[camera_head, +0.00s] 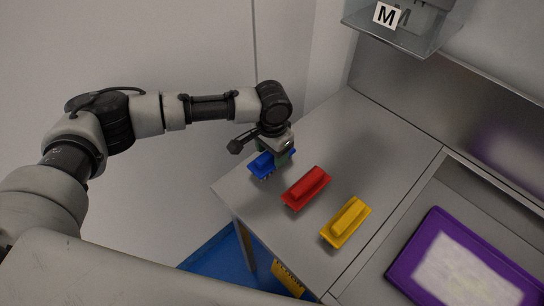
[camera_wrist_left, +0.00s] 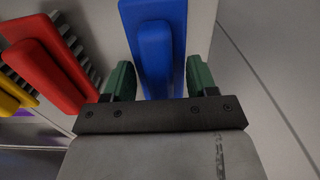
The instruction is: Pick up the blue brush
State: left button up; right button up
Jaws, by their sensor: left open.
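The blue brush (camera_head: 262,164) lies on the grey worktop near its left corner, partly hidden by my left gripper (camera_head: 281,156) in the head view. In the left wrist view the blue brush (camera_wrist_left: 155,50) has a raised handle block along its middle. My left gripper's green fingers (camera_wrist_left: 158,80) are open, one on each side of the brush's handle line, with gaps visible between them and the handle. I cannot tell how far the fingertips are above the brush. My right gripper is not in view.
A red brush (camera_head: 306,188) lies right of the blue one, and a yellow brush (camera_head: 346,221) lies further right. A purple tray (camera_head: 398,272) sits at the lower right. A clear holder marked M (camera_head: 412,42) hangs at the back. The worktop (camera_head: 365,130) behind the brushes is clear.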

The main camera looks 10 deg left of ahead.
pick_arm(q)
jog(key=c, duration=1.1)
jog(key=shift+o, duration=0.2)
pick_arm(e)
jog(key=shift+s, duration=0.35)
pick_arm(q)
jog(key=shift+r, duration=0.15)
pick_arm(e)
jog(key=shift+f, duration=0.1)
pick_arm(q)
jog(key=shift+r, duration=0.5)
notch_tip(320, 180, up, 3)
jog(key=shift+b, duration=0.55)
jog(key=d+r+b, duration=0.2)
jog(key=d+r, duration=0.4)
jog(key=d, duration=0.5)
jog(key=shift+s+d+r, duration=0.25)
jog(key=shift+d+r, duration=0.1)
jog(key=shift+r, duration=0.05)
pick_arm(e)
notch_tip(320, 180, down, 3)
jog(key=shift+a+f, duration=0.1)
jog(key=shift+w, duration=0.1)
